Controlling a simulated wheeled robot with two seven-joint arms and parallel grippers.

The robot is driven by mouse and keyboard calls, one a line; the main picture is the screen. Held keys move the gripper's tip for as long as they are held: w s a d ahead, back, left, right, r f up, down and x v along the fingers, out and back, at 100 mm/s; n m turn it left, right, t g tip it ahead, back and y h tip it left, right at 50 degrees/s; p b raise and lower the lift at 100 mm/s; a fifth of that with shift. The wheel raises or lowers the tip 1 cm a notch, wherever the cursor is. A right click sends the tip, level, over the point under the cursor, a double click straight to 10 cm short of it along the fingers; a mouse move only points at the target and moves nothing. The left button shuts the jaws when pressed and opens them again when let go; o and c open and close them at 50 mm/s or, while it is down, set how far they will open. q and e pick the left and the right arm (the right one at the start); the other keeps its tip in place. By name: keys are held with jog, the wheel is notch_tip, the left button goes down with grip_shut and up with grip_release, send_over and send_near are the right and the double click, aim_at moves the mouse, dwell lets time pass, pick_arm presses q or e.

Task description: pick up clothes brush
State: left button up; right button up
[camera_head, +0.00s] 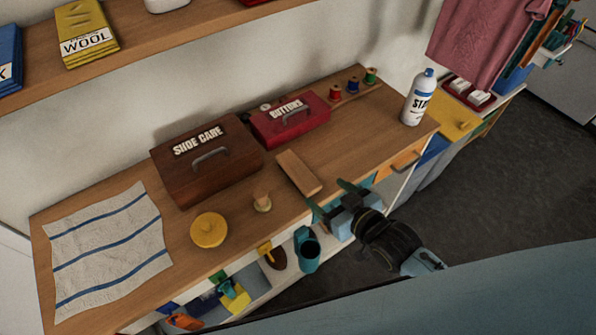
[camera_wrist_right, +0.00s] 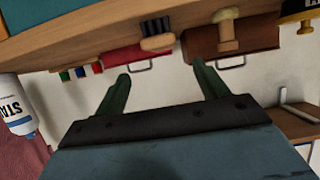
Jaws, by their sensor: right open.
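The clothes brush (camera_head: 299,173) lies on the wooden table, its plain wooden back showing in the head view. In the right wrist view the brush (camera_wrist_right: 157,28) shows dark bristles and sits beyond the fingertips, roughly in line with the gap between them. My right gripper (camera_head: 330,197) is open and empty at the table's front edge, just in front of the brush and apart from it. It also shows in the right wrist view (camera_wrist_right: 160,72), with its two green fingers spread. My left gripper is not in view.
A brown shoe care box (camera_head: 208,160) and a red buttons box (camera_head: 290,120) stand behind the brush. A small wooden knobbed item (camera_head: 262,202) and a yellow round lid (camera_head: 209,230) are to its left. A white bottle (camera_head: 418,100) stands at the right end.

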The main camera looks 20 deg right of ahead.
aim_at(302, 175)
jog(key=x, duration=1.1)
jog(key=shift+a, duration=0.15)
jog(key=shift+c, duration=0.3)
jog(key=c, duration=1.1)
jog(key=shift+o, duration=0.2)
